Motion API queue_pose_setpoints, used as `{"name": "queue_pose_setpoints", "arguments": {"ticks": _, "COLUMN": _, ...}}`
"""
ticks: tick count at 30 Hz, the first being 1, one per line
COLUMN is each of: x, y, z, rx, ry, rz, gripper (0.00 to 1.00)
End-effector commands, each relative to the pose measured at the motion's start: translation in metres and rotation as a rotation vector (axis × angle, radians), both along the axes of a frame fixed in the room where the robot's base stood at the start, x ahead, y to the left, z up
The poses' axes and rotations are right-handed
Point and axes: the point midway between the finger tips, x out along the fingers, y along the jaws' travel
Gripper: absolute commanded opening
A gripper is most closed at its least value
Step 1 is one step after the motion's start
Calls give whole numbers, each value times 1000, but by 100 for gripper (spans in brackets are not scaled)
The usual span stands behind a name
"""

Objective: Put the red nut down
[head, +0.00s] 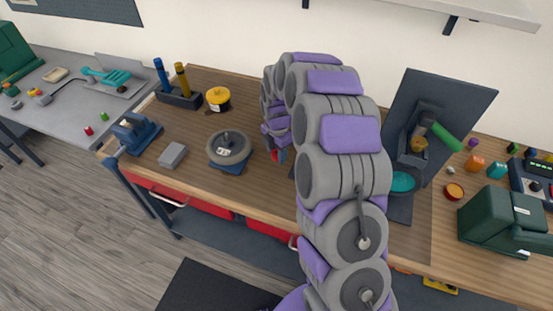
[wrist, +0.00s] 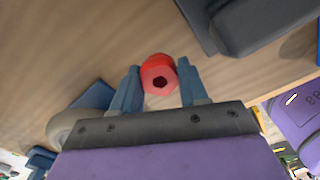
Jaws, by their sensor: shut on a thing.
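The red nut (wrist: 159,76) sits between the blue fingertips of my gripper (wrist: 159,82) in the wrist view. I cannot tell whether the nut touches the bench top.
A round grey disc on a blue base (head: 229,149) stands left of my gripper, with a grey block (head: 172,155) and a blue device (head: 136,132) further left. A dark upright panel (head: 440,105) stands right of my arm. Bare wood lies between the disc and my gripper.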

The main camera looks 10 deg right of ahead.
Motion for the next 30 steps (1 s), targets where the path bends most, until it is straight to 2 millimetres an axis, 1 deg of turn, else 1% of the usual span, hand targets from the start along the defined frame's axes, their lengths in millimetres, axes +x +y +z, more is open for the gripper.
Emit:
{"name": "queue_pose_setpoints", "arguments": {"ticks": 4, "x": 1, "y": 1, "z": -7, "rx": -1, "ry": 0, "rz": 1, "gripper": 14}}
{"name": "queue_pose_setpoints", "arguments": {"ticks": 10, "x": 1, "y": 1, "z": -33, "rx": -2, "ry": 2, "rz": 2, "gripper": 14}}
{"name": "queue_pose_setpoints", "arguments": {"ticks": 21, "x": 1, "y": 0, "z": -36, "rx": 0, "ry": 0, "rz": 1, "gripper": 14}}
{"name": "queue_pose_setpoints", "arguments": {"ticks": 22, "x": 1, "y": 0, "z": -36, "rx": -1, "ry": 0, "rz": 1, "gripper": 46}}
{"name": "queue_pose_setpoints", "arguments": {"ticks": 29, "x": 1, "y": 1, "z": -36, "rx": -2, "ry": -1, "rz": 1, "gripper": 68}}
{"name": "queue_pose_setpoints", "arguments": {"ticks": 30, "x": 1, "y": 1, "z": -36, "rx": -2, "ry": -1, "rz": 1, "gripper": 69}}
